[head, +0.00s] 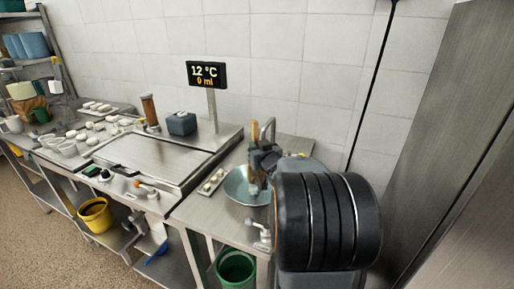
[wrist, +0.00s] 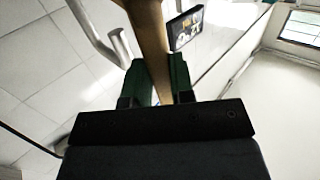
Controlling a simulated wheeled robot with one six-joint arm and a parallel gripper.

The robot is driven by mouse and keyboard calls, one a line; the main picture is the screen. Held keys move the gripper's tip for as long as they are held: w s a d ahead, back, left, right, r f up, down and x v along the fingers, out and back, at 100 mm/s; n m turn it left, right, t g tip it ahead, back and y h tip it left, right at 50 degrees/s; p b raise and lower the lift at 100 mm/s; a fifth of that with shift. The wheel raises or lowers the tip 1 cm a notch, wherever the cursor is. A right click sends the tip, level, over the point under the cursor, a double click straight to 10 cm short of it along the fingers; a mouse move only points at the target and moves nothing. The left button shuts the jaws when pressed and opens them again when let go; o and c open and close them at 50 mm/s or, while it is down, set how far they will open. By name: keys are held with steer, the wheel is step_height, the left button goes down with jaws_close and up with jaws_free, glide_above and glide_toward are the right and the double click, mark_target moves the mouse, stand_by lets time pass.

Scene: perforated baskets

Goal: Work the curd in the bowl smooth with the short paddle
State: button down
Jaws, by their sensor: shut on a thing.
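A wide metal bowl (head: 238,188) stands on the right-hand steel counter in the head view. My gripper (head: 257,172) is over the bowl's right side and covers part of it. A light wooden shaft, which looks like the short paddle (head: 254,130), rises upright above my gripper. In the wrist view the green fingers of my gripper (wrist: 152,78) are shut on the paddle (wrist: 150,30) from both sides. The paddle's lower end is hidden, so I cannot tell whether it touches the bowl. I cannot make out the curd.
A curved metal tap (head: 268,126) stands close behind my gripper. A small tray with pale pieces (head: 211,182) lies left of the bowl. A wide steel vat (head: 155,160) and a display post (head: 207,75) are farther left. A tall steel panel (head: 450,150) bounds the right.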

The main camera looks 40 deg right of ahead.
steer(key=shift+w+a+f+b, duration=0.15)
steer(key=shift+a+b, duration=0.25)
steer(key=shift+a, duration=0.3)
steer(key=shift+d, duration=0.15)
steer(key=shift+s+d+p, duration=0.2)
steer(key=shift+d+p, duration=0.25)
steer(key=shift+d, duration=0.1)
steer(key=shift+d, duration=0.1)
stand_by(0.7)
steer(key=shift+a, duration=0.2)
